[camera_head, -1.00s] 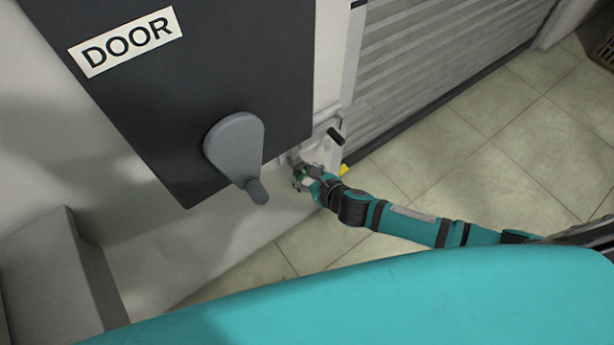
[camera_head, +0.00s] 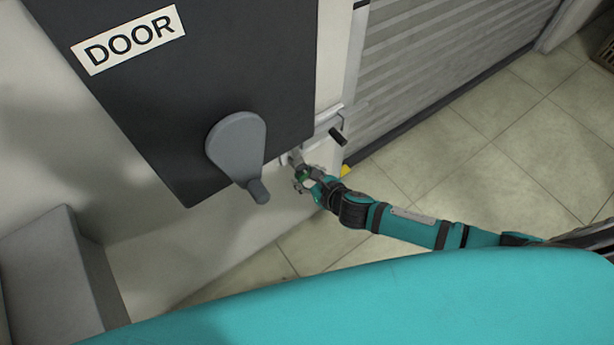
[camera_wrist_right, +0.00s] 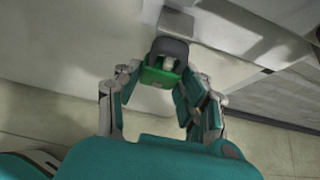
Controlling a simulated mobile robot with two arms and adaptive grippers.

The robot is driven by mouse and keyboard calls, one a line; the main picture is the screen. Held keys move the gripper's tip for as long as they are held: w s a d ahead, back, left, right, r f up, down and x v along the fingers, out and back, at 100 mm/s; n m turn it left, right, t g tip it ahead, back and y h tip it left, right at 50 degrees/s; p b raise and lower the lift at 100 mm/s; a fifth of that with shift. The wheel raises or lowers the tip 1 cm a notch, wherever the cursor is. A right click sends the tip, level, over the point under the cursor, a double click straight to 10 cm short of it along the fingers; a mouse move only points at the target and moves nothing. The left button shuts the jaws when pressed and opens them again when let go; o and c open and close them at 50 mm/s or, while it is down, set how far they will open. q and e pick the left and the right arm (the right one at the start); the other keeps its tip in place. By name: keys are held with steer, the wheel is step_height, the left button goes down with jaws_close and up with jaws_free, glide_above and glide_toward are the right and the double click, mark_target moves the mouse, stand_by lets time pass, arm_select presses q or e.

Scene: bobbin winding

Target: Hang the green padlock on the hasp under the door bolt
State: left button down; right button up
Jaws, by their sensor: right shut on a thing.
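The green padlock (camera_wrist_right: 158,76) is held between the fingers of my right gripper (camera_wrist_right: 162,84) in the right wrist view. Its dark grey shackle (camera_wrist_right: 168,47) points away from the gripper, toward the wall. In the head view my right gripper (camera_head: 308,180) is at the wall below the door bolt (camera_head: 326,124), with a little green of the padlock showing. The small grey hasp (camera_head: 294,158) is just beyond the fingertips. I cannot tell whether the shackle is around the hasp or only near it. My left gripper is not in view.
A dark box (camera_head: 220,70) labelled DOOR, with a grey crank handle (camera_head: 238,150), juts out left of the gripper. The bolt's black knob (camera_head: 338,137) sits just above my right gripper. A ribbed shutter (camera_head: 430,60) stands to the right, with open tiled floor (camera_head: 500,150) before it.

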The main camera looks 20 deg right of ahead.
steer(key=shift+f, duration=0.1)
steer(key=o, duration=1.4)
steer(key=v, duration=1.2)
